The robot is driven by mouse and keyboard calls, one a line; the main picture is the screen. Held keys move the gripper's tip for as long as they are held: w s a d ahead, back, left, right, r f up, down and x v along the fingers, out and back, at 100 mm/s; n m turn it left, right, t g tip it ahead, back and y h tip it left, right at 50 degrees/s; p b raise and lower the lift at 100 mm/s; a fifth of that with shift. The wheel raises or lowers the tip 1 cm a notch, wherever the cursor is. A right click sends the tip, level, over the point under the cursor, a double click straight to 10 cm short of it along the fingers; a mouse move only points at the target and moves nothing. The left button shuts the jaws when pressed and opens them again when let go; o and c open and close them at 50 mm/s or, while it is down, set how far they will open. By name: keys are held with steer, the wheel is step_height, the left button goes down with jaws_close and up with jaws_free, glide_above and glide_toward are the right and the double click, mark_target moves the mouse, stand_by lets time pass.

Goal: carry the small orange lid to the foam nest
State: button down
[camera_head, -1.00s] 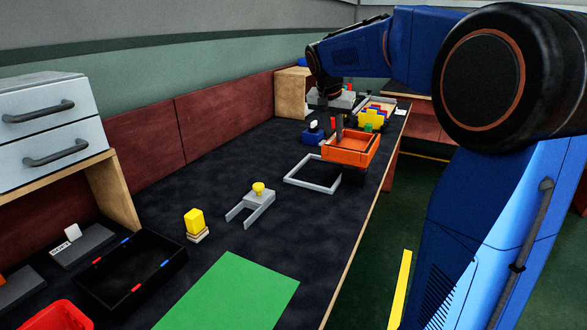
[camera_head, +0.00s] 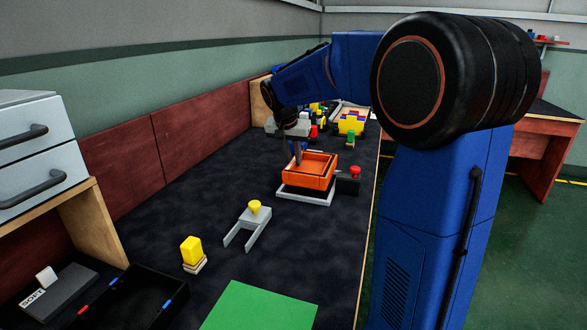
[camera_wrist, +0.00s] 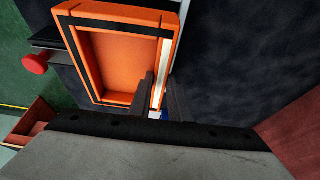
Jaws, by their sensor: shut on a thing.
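The orange lid (camera_head: 312,170) looks like a shallow open tray with its hollow side up. It is over the light grey square frame (camera_head: 305,197), which looks like the foam nest. I cannot tell whether the lid rests in the frame or hangs just above it. My gripper (camera_head: 297,158) points down and is shut on the lid's wall on the left side. In the wrist view the fingers (camera_wrist: 162,92) straddle the wall of the lid (camera_wrist: 112,60).
A black box with a red button (camera_head: 355,171) stands close at the lid's right. A grey fork-shaped holder with a yellow knob (camera_head: 254,207) and a yellow block (camera_head: 191,251) stand nearer. Colourful blocks (camera_head: 350,125) lie behind. The dark mat left of the frame is clear.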

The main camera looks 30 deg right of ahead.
steer(key=shift+f, duration=1.8)
steer(key=shift+f, duration=0.1)
steer(key=c, duration=1.6)
jaws_free()
steer(key=shift+c, duration=0.2)
steer(key=v, duration=1.2)
steer(key=shift+d, duration=0.1)
